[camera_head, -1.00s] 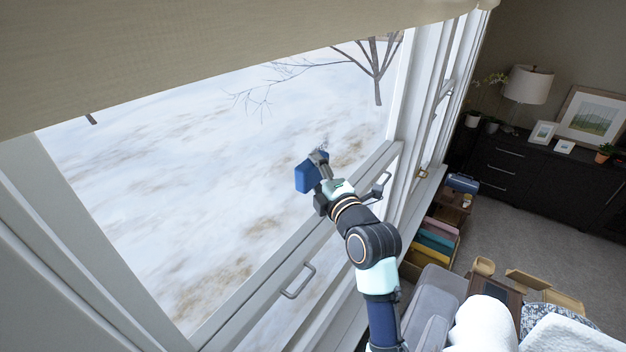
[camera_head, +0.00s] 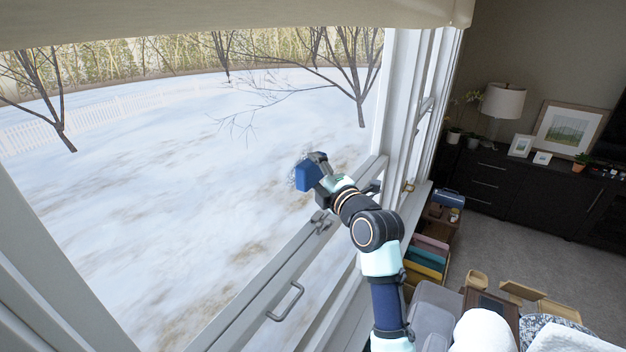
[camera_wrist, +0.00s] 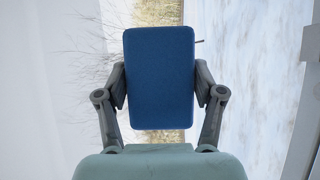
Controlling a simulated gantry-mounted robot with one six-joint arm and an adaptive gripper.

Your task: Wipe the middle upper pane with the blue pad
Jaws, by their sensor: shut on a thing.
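My gripper (camera_wrist: 160,100) is shut on the blue pad (camera_wrist: 160,75), with a finger on each side of it. In the head view the blue pad (camera_head: 308,176) is at the lower right of the large upper window pane (camera_head: 180,160), above the middle rail. A pale smudgy patch shows on the glass just left of the pad. I cannot tell whether the pad touches the glass. My gripper (camera_head: 318,168) is partly hidden behind the pad and the wrist.
The window rail (camera_head: 250,300) with metal handles (camera_head: 287,301) runs below the pane. A fabric blind (camera_head: 230,20) hangs across the top. White frame posts (camera_head: 400,100) stand at right. Boxes (camera_head: 430,255) and seating (camera_head: 435,305) lie below right; a dark cabinet (camera_head: 520,185) stands farther back.

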